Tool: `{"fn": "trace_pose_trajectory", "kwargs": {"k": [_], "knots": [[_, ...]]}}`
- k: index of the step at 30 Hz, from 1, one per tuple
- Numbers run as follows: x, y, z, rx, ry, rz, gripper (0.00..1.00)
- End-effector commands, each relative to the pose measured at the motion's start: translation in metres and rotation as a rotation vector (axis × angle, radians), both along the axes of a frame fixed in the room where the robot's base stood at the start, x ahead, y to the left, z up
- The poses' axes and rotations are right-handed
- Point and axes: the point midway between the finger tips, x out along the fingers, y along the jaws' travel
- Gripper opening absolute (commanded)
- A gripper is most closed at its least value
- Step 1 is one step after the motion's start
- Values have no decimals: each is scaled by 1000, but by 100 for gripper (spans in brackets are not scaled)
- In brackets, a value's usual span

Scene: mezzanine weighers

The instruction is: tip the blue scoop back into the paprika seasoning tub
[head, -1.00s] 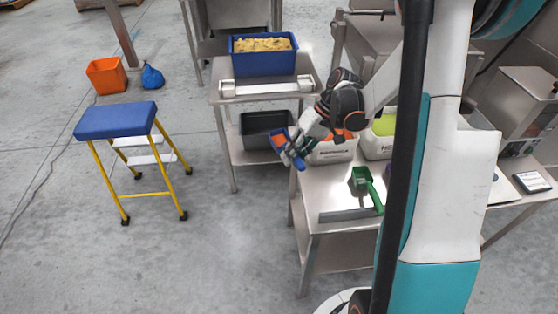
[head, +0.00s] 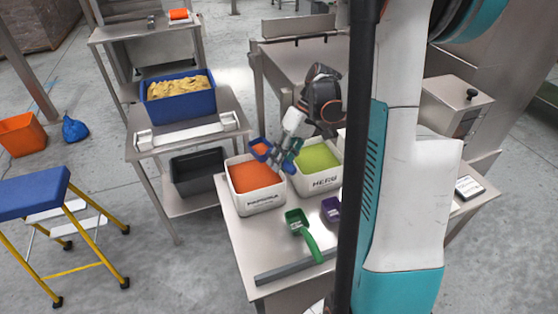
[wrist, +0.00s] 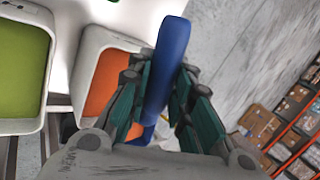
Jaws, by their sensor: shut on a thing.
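The paprika tub (head: 262,205), white with orange-red seasoning, stands at the left end of the steel table. My gripper (head: 283,158) is above its back right part, near the gap to the herb tub. It is shut on the handle of the blue scoop (head: 259,149). The scoop's bowl, with orange in it, shows over the tub's far edge in the head view. In the wrist view the blue handle (wrist: 168,65) runs between the teal fingers, and the paprika tub (wrist: 82,60) lies to its left. Most of the bowl is hidden there.
The herb tub (head: 322,180), with green seasoning, stands right of the paprika. A green scoop (head: 299,222) and a purple scoop (head: 330,208) lie in front. A blue crate (head: 180,110) stands on the trolley to the left.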

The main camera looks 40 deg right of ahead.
Motion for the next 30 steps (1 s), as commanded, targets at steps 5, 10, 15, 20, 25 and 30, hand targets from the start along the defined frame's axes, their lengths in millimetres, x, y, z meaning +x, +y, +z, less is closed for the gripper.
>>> {"fn": "trace_pose_trajectory", "kwargs": {"k": [5, 10, 15, 20, 25, 30], "knots": [[-1, 4, -3, -84, 1, 4, 0], [0, 9, -13, -231, 0, 6, 0], [0, 12, -25, -386, 3, 6, 0], [1, 18, -23, -548, 2, 9, 0], [0, 23, -23, -719, 4, 9, 0], [1, 29, -23, -884, 4, 9, 0]]}}
